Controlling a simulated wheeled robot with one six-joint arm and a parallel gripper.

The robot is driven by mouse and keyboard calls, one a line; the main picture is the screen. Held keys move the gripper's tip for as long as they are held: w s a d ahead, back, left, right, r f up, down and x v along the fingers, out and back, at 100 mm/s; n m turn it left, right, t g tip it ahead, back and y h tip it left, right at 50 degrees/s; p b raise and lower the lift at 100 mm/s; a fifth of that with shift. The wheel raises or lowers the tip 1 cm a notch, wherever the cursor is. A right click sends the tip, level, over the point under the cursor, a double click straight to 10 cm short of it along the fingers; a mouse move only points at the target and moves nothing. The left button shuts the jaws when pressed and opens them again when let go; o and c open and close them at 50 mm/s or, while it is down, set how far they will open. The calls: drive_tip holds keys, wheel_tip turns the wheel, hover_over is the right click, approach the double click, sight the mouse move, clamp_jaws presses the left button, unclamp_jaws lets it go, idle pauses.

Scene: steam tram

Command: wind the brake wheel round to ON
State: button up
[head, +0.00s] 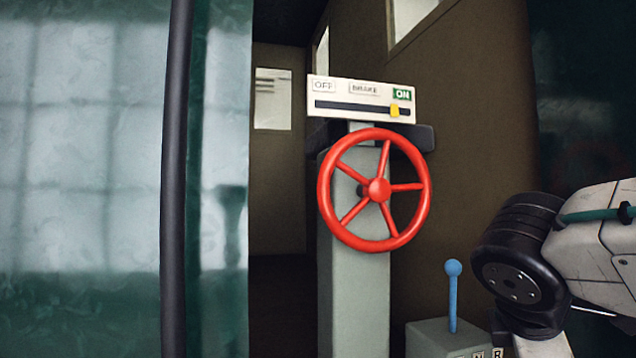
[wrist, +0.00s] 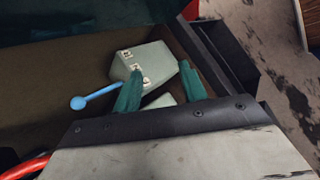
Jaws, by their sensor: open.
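The red five-spoked brake wheel (head: 379,190) stands upright on the front of a grey column (head: 354,300). Above it is a white plate (head: 345,91) lettered OFF at the left, BRAKE in the middle and ON, in green, at the right. The plate's yellow marker (head: 395,110) sits near the right end of its slot, below ON. In the wrist view, my gripper (wrist: 160,85) shows two teal fingers apart with nothing held between them. A piece of red rim (wrist: 25,168) shows at the lower left there, away from the fingers. My gripper's fingers are not visible in the head view.
A grey box (head: 440,340) with a blue ball-topped lever (head: 453,295) stands low, right of the column. A dark vertical pole (head: 176,180) and a green glossy panel (head: 85,180) fill the left. My arm is at the right, apart from the wheel.

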drive_tip(key=w+a+r+n+t, duration=0.6)
drive_tip(key=w+a+r+n, duration=0.3)
drive_tip(key=a+r+n, duration=0.2)
drive_tip(key=n+t+y, duration=0.3)
drive_tip(key=n+t, duration=0.3)
drive_tip(key=n, duration=0.5)
approach(324, 181)
drive_tip(key=w+d, duration=0.1)
drive_tip(key=w, duration=0.3)
drive_tip(key=shift+y, duration=0.4)
drive_tip(key=w, duration=0.6)
drive_tip(key=shift+d+r, duration=0.1)
drive_tip(key=shift+r, duration=0.05)
drive_tip(key=shift+w, duration=0.6)
clamp_jaws()
